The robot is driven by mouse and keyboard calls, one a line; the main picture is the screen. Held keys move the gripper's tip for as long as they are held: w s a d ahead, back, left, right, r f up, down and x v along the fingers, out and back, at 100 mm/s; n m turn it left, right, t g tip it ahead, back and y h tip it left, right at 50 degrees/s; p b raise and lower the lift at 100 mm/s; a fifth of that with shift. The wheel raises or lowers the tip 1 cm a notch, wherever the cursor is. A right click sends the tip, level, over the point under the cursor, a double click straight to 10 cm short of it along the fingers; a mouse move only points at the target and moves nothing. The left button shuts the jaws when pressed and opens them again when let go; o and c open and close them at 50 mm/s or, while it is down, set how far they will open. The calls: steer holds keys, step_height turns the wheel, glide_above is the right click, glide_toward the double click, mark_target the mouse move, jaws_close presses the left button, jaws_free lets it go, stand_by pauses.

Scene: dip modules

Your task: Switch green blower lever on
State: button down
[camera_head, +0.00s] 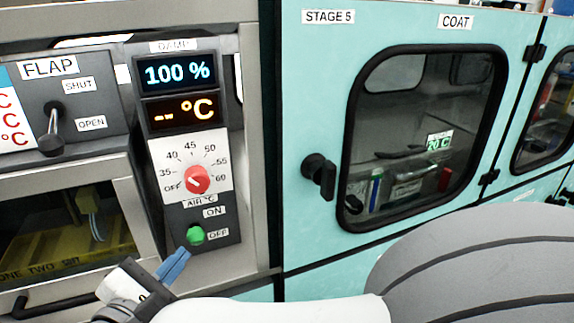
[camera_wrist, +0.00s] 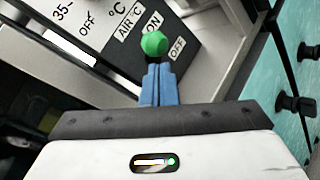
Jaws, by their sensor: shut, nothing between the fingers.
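The green blower lever (camera_head: 195,236) is a round green knob low on the dark control panel, between the ON and OFF labels and nearer to OFF. It also shows in the wrist view (camera_wrist: 154,43). My gripper (camera_head: 184,252) has blue fingers, shut together and empty. The fingertips are just below the green knob; in the wrist view (camera_wrist: 157,68) they line up right under it. I cannot tell whether they touch it.
Above the lever is a red AIR °C dial (camera_head: 197,179), with two displays over it. A FLAP lever (camera_head: 53,130) is on the left. A teal STAGE 5 door with a black handle (camera_head: 320,176) is on the right. My arm covers the lower right.

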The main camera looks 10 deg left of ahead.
steer(key=shift+w, duration=0.2)
steer(key=shift+r, duration=0.1)
steer(key=p, duration=0.1)
steer(key=r+g+p, duration=0.1)
steer(key=shift+w+d+r+n+p, duration=0.1)
steer(key=shift+w+r+n+p, duration=0.05)
steer(key=shift+w+n+p, duration=0.15)
stand_by(0.4)
